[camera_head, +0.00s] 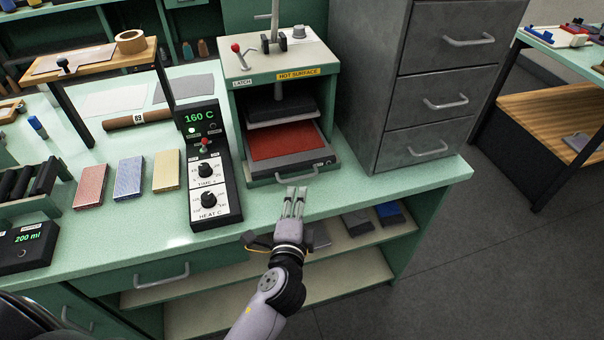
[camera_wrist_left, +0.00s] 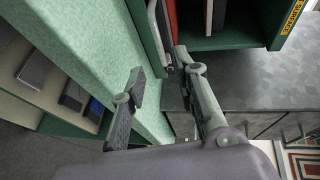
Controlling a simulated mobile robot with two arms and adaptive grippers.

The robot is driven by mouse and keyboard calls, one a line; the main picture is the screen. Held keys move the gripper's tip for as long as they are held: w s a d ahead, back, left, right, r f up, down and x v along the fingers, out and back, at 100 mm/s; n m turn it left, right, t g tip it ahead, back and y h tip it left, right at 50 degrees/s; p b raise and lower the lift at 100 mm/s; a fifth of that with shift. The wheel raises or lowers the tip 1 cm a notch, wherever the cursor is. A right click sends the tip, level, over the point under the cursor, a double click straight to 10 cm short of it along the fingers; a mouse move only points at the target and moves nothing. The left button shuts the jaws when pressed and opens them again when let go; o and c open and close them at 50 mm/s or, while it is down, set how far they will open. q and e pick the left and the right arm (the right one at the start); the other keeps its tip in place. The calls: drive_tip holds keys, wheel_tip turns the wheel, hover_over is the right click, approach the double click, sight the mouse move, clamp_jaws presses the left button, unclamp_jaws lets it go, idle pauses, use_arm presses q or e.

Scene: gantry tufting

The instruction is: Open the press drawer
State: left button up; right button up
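The press (camera_head: 237,110) is a green box with a white top, a red-knobbed latch and a "HOT SURFACE" label. Its drawer (camera_head: 318,170) is a dark low tray at the base, with a red pad (camera_head: 280,141) in it. The drawer's metal handle (camera_head: 297,176) is on its front; it also shows in the left wrist view (camera_wrist_left: 157,32). My left gripper (camera_head: 294,193) is just in front of the handle, over the bench edge. In the left wrist view, my left gripper (camera_wrist_left: 161,68) has its fingers apart, with the handle ahead of the gap. My right gripper is out of view.
A control box (camera_head: 211,170) reading 160 C stands left of the press. A grey drawer cabinet (camera_head: 390,120) stands close on the right. The green bench (camera_head: 150,225) has free room in front; a shelf below holds several small blocks.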

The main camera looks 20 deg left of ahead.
sight(301, 177)
use_arm(q)
drive_tip(key=p+x, duration=0.1)
drive_tip(key=x, duration=0.8)
drive_tip(key=shift+w+a+f, duration=0.1)
drive_tip(key=shift+w, duration=0.25)
drive_tip(key=shift+c, duration=0.2)
drive_tip(key=shift+s+f, duration=0.1)
drive_tip(key=shift+s, duration=0.05)
clamp_jaws()
